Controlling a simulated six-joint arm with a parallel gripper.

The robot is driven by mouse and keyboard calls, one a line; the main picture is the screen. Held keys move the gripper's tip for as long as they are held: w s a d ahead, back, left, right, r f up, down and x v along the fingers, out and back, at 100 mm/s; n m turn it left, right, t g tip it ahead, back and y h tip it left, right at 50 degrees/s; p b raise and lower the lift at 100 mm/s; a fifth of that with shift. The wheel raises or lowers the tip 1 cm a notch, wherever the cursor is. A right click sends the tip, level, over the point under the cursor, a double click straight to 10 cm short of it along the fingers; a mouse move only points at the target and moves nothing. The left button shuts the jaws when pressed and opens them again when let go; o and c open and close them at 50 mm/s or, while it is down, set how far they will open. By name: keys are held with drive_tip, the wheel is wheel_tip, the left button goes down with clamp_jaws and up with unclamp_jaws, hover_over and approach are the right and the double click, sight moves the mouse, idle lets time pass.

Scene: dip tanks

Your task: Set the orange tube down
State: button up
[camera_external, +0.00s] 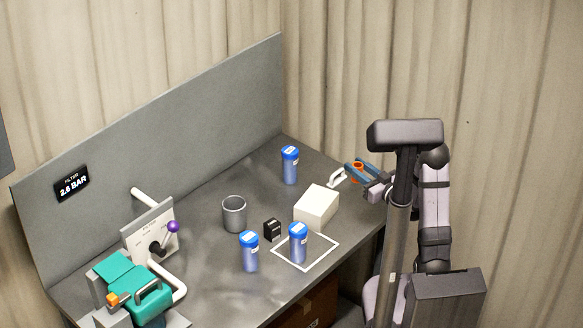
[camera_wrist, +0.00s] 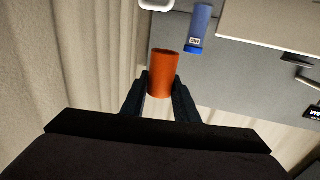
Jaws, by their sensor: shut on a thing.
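The orange tube (camera_wrist: 163,74) is held between the two dark fingers of my gripper (camera_wrist: 160,95) in the wrist view. Its rim is toward the top of that view. In the external view the orange tube (camera_external: 357,168) shows only as a small patch between the blue-grey fingers of my gripper (camera_external: 360,170), at the right end of the bench. My gripper is shut on it. I cannot tell how far it is from the bench top.
The grey bench (camera_external: 205,265) holds three blue-capped tubes (camera_external: 290,166), a white box (camera_external: 316,207), a grey cup (camera_external: 234,214) and a small black block (camera_external: 271,230). One tube stands in a white square outline (camera_external: 312,264). A valve panel (camera_external: 150,237) stands left.

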drive_tip(key=d+f, duration=0.1)
drive_tip(key=d, duration=0.1)
drive_tip(key=d+f+p, duration=0.1)
drive_tip(key=d+f, duration=0.1)
drive_tip(key=s+d+f, duration=0.1)
drive_tip(key=d+f, duration=0.1)
drive_tip(key=shift+d+p, duration=0.2)
drive_tip(key=shift+p, duration=0.15)
drive_tip(key=s+d+f+p, duration=0.2)
drive_tip(key=s+d+f, duration=0.2)
drive_tip(key=s+d, duration=0.3)
drive_tip(key=s+f+m+h, duration=0.1)
drive_tip(key=s+f, duration=0.3)
drive_tip(key=f, duration=0.3)
drive_tip(key=shift+d+f+t, duration=0.15)
drive_tip(key=shift+d+t, duration=0.2)
drive_tip(key=shift+t, duration=0.05)
